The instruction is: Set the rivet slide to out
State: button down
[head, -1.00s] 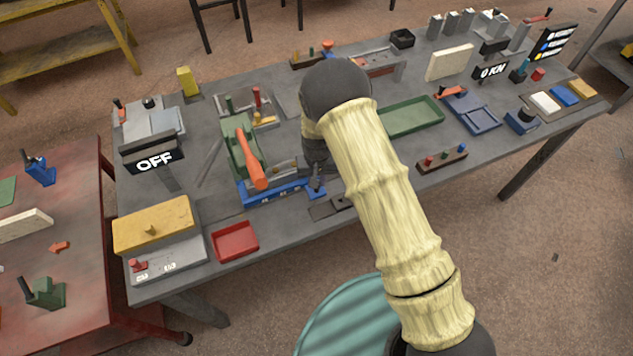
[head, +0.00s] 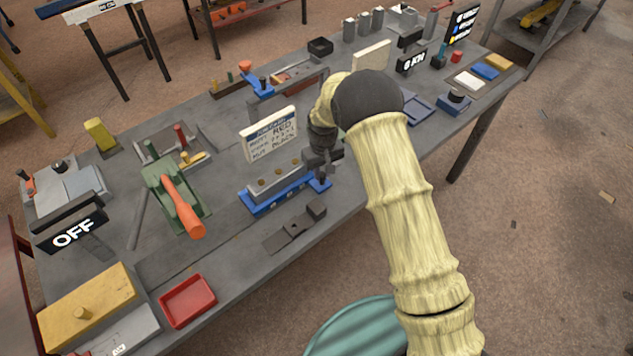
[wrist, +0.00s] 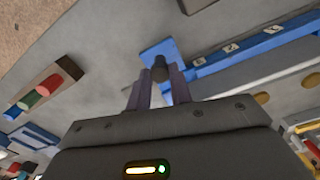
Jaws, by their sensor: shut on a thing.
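The rivet slide is a blue base (head: 283,200) with small pale labels on its front and a grey bar (head: 277,183) carrying brass rivets. It stands near the front edge of the bench. A blue tab (head: 321,186) sticks out at its right end. In the wrist view, a dark round knob (wrist: 160,68) rises from that blue tab, with the labelled blue rail (wrist: 240,52) beside it. My gripper (wrist: 160,80) is shut on the knob, one finger on each side. In the head view my gripper (head: 321,163) hides the knob. I cannot read the labels.
A white lettered card (head: 270,136) stands behind the slide. A dark block strip (head: 292,229) lies in front of it. A green fixture with an orange handle (head: 180,203) is to the left. The wrist view shows a strip of coloured pegs (wrist: 43,90).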

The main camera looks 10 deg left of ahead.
jog(key=w+d, duration=0.1)
jog(key=w, duration=0.1)
jog(key=w+d+b, duration=0.1)
jog(key=w, duration=0.1)
jog(key=shift+d, duration=0.4)
jog(key=shift+w+d+r, duration=0.1)
jog(key=shift+w+d, duration=0.25)
jog(key=shift+w, duration=0.15)
jog(key=c, duration=1.3)
grip_release()
jog(key=shift+w+d, duration=0.1)
jog(key=shift+w, duration=0.05)
jog(key=shift+o, duration=0.2)
notch_tip(320, 180, up, 17)
jog(key=b, duration=0.4)
jog(key=shift+r, duration=0.15)
